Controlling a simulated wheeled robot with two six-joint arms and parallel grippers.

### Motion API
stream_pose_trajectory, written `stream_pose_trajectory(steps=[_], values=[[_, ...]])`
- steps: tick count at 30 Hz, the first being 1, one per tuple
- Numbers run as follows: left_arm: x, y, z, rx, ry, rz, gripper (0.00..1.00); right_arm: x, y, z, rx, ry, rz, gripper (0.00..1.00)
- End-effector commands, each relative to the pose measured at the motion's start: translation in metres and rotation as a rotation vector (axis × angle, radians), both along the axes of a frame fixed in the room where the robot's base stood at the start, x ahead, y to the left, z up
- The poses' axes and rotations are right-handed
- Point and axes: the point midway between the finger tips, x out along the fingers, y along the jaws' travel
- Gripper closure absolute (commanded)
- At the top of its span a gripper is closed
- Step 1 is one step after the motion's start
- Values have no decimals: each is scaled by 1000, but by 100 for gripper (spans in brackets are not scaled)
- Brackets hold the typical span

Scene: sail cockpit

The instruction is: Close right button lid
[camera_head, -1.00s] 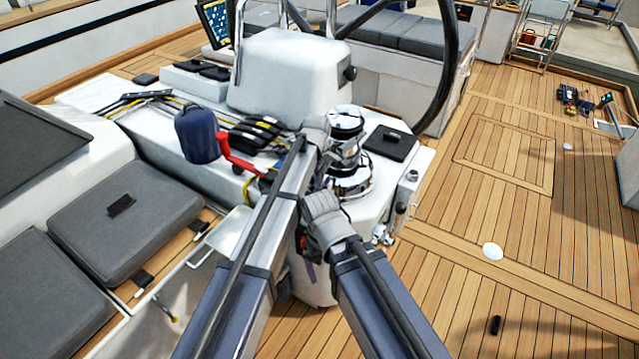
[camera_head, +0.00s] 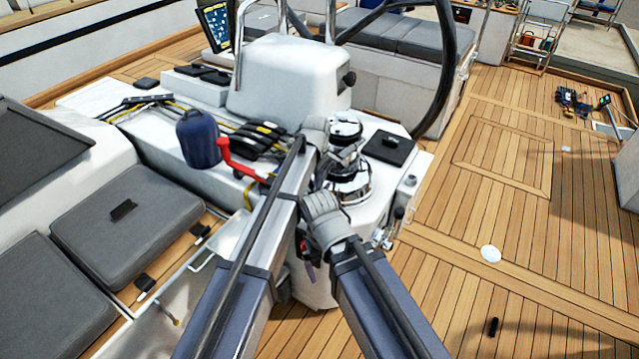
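A flat black square piece with a small knob (camera_head: 388,148) lies on the white console just right of the chrome winch (camera_head: 347,160). My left arm reaches up to a grey wrist just left of the winch. My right arm ends in a grey wrist lower down, in front of the console. The fingers of both grippers are hidden behind my arms, and nothing held can be seen.
Grey cushions (camera_head: 130,215) lie on the left bench. The steering wheel (camera_head: 447,70) stands behind the console. The teak deck (camera_head: 470,215) at the right is mostly clear.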

Motion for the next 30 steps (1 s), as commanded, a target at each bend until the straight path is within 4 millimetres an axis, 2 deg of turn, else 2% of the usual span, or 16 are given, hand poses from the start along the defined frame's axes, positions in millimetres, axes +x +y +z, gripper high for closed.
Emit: stream_pose_trajectory(steps=[1, 9, 13, 23, 26, 29, 30], values=[[-1, 0, 14, 0, 0, 0, 100, 0, 0, 14, 0, 0, 0, 0], [-4, 2, 48, 0, 0, 0, 100, 0, 0, 48, 0, 0, 0, 0], [-5, 2, 55, 0, 0, 0, 100, 0, 0, 55, 0, 0, 0, 0], [-7, 5, 53, 1, 0, -6, 100, 0, 0, 53, 0, 0, 0, 0], [-21, 24, 53, 8, -1, -53, 100, 0, 0, 54, 0, 0, 0, 0], [-50, 62, 53, 26, -2, -171, 100, 0, 0, 54, 0, 0, 0, 0], [-65, 80, 53, 35, -3, -235, 100, 0, 0, 54, 0, 0, 0, 0]])
